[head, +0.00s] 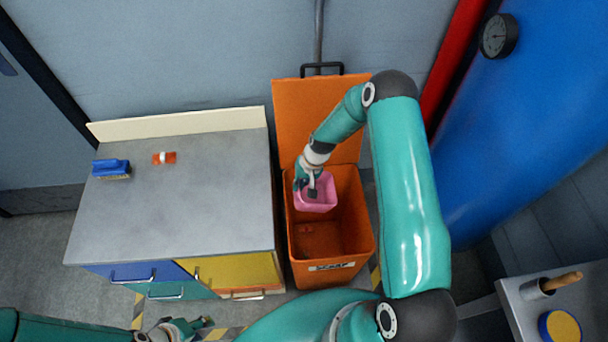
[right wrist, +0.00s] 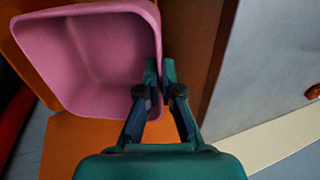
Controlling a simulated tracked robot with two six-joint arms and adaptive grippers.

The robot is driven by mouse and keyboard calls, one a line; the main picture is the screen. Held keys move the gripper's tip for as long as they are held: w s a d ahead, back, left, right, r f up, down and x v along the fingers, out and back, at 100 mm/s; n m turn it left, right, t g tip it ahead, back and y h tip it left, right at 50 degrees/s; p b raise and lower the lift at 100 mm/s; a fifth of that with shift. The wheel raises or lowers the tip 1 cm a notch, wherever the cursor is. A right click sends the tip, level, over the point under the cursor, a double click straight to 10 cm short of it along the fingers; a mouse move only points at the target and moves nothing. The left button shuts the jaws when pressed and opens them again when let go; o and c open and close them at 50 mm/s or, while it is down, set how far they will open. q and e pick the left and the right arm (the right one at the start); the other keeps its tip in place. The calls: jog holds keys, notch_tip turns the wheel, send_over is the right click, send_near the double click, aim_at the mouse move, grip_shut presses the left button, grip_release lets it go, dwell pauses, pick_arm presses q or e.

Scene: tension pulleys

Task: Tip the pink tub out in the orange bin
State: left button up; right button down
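The pink tub (head: 318,205) is at the mouth of the open orange bin (head: 331,276), toward its back left side. My right gripper (head: 312,190) is shut on the tub's rim. In the right wrist view my right gripper (right wrist: 160,75) has a finger on each side of the wall of the tub (right wrist: 90,58), whose visible inside looks empty. I cannot tell how far the tub is tilted. Small reddish bits (head: 305,229) lie in the bin. My left gripper (head: 190,326) is low at the bottom edge, away from the bin; its fingers are too small to read.
The bin's lid (head: 290,112) stands open against the wall. A grey-topped cabinet (head: 190,205) left of the bin carries a blue brush (head: 111,167) and an orange-and-white item (head: 164,158). A blue tank (head: 530,120) and a side table (head: 515,295) stand at the right.

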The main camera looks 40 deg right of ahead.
jog(key=shift+w+a+f, duration=0.15)
jog(key=shift+a, duration=0.1)
jog(key=shift+w+a+f+g+h+b, duration=0.2)
jog(key=shift+a+g+h+b, duration=0.1)
jog(key=shift+h, duration=0.2)
pick_arm(q)
notch_tip(320, 180, down, 6)
jog(key=b, duration=0.6)
jog(key=shift+r, duration=0.1)
pick_arm(e)
jog(key=shift+w+a+f+g+h, duration=0.35)
jog(key=shift+a+g+h, duration=0.1)
jog(key=shift+h, duration=0.15)
jog(key=shift+w+a+f+g+h, duration=0.2)
jog(key=shift+w+a+g+h, duration=0.2)
jog(key=shift+h, duration=0.2)
jog(key=shift+s, duration=0.1)
